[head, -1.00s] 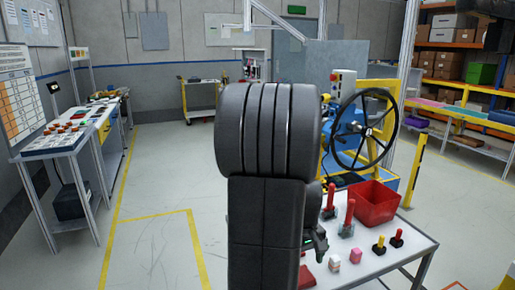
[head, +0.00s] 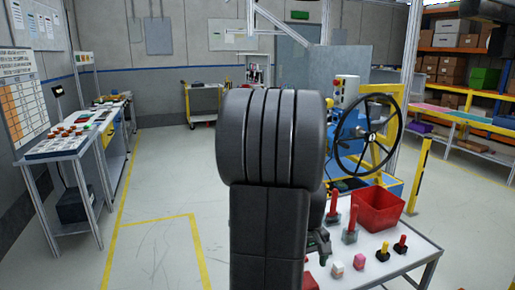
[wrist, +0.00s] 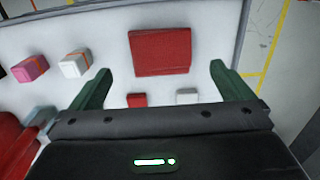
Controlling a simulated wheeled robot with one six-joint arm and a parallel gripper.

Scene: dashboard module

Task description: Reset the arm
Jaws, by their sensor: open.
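My gripper (wrist: 160,68) is open in the wrist view, its two dark green fingers spread above the white tabletop. Nothing is held between them. A flat red block (wrist: 160,52) lies on the table beyond and between the fingertips, apart from them as far as I can tell. In the head view my gripper (head: 322,243) hangs over the left side of the white table (head: 408,262), partly hidden behind my own dark arm, which fills the middle of the picture.
Pink and white blocks (head: 359,261), red levers (head: 350,224) and a red bin (head: 377,208) stand on the table. A black steering wheel (head: 368,133) on a yellow frame is behind. A side bench (head: 70,145) is at left; the floor between is clear.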

